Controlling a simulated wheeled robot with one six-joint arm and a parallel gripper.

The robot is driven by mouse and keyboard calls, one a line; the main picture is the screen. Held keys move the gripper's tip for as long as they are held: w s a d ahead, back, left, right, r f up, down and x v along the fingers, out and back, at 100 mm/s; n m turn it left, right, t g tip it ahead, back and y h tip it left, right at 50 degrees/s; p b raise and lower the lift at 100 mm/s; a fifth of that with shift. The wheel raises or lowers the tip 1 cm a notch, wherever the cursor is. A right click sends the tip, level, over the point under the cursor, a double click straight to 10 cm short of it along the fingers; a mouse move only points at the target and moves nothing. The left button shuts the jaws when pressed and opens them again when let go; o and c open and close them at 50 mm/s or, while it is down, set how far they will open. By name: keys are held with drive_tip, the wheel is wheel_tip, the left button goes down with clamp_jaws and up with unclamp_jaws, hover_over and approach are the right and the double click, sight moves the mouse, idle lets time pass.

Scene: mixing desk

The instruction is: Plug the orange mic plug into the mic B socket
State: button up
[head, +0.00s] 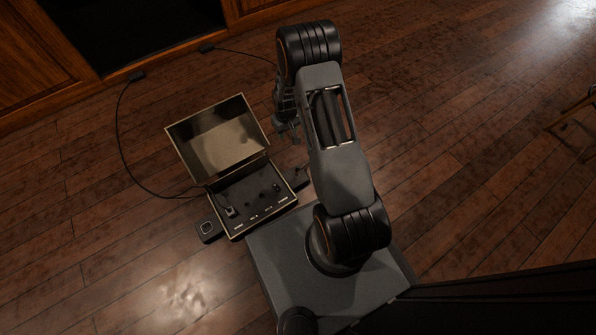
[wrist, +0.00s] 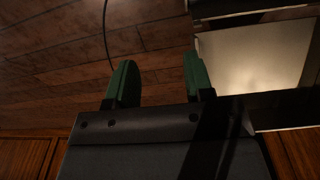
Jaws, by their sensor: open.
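An open case (head: 268,213) lies on the floor left of my arm, its lid raised at the back. Its dark panel (head: 252,203) has several round sockets and small pale labels, too small to read. I cannot tell which socket is mic B. A small plug-like piece (head: 230,211) sits at the panel's left side. No orange plug can be made out. My gripper (head: 287,128) is just right of the lid, partly behind my arm. In the wrist view its two green fingers (wrist: 158,76) are apart with nothing between them. The lid (wrist: 255,55) shows to their right.
A small dark box (head: 208,230) stands left of the case, and another dark piece (head: 299,178) lies at its right. A black cable (head: 121,135) loops left of the case; another cable (head: 245,54) runs behind my arm.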

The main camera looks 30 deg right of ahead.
hover_over(297, 169)
drive_tip(key=shift+g, duration=0.4)
wheel_tip(297, 169, down, 19)
drive_tip(key=shift+r+p, duration=0.2)
drive_tip(key=shift+p, duration=0.1)
drive_tip(key=shift+f, duration=0.1)
wheel_tip(297, 169, down, 9)
drive_tip(key=b, duration=0.7)
drive_tip(key=shift+c, duration=0.3)
clamp_jaws()
drive_tip(key=shift+r, duration=0.3)
drive_tip(key=shift+r+p, duration=1.9)
drive_tip(key=shift+r, duration=0.95)
